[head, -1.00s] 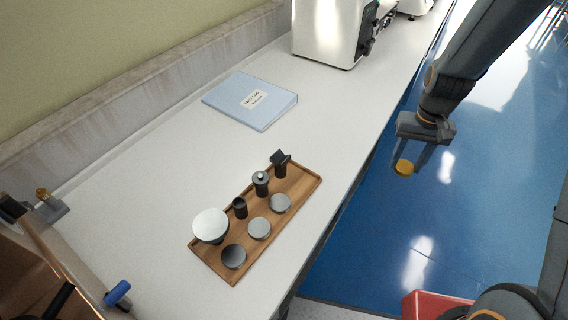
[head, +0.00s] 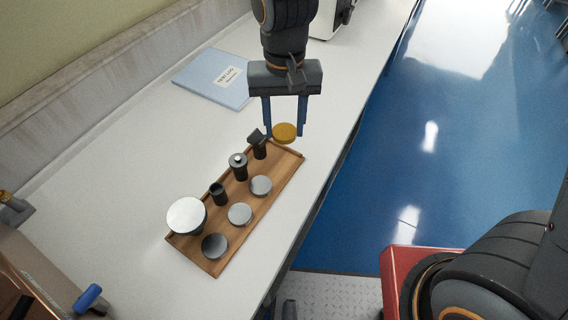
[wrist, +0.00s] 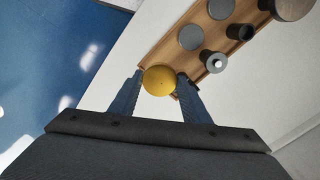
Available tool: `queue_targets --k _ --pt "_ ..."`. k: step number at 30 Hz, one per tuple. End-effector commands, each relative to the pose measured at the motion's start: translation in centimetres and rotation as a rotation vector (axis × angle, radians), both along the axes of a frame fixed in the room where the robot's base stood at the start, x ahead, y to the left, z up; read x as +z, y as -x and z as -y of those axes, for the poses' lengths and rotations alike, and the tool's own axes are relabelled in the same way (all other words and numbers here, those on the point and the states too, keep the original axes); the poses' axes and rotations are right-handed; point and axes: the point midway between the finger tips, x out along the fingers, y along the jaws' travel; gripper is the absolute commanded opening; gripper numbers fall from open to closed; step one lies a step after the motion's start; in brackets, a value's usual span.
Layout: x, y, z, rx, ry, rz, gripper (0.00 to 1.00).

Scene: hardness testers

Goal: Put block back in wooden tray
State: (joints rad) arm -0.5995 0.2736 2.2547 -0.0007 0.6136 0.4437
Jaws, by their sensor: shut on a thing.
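The block is a round yellow disc (head: 284,132). My gripper (head: 285,130) is shut on it and holds it above the far end of the wooden tray. In the wrist view the yellow disc (wrist: 159,80) sits between the two fingertips (wrist: 159,82), with the tray edge just beyond. The wooden tray (head: 225,258) lies on the white bench. It holds several grey discs in a row along its right side, one of them the near dark disc (head: 215,246). Black fittings and a round silver plate (head: 187,215) stand along its left side.
A blue folder (head: 215,78) lies on the bench behind the tray, left of my gripper. A white machine (head: 328,20) stands at the back. A blue-handled item (head: 88,298) is at the front left. The bench's right edge drops to the blue floor.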

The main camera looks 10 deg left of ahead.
Motion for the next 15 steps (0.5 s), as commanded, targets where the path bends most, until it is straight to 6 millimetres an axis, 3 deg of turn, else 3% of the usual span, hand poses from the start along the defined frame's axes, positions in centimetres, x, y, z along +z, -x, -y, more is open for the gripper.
queue_targets --k 9,15 --pt "-4.4 0.3 -0.2 0.001 0.002 -0.003 0.07" --pt "-5.9 0.3 -0.2 0.001 0.001 -0.001 0.07"
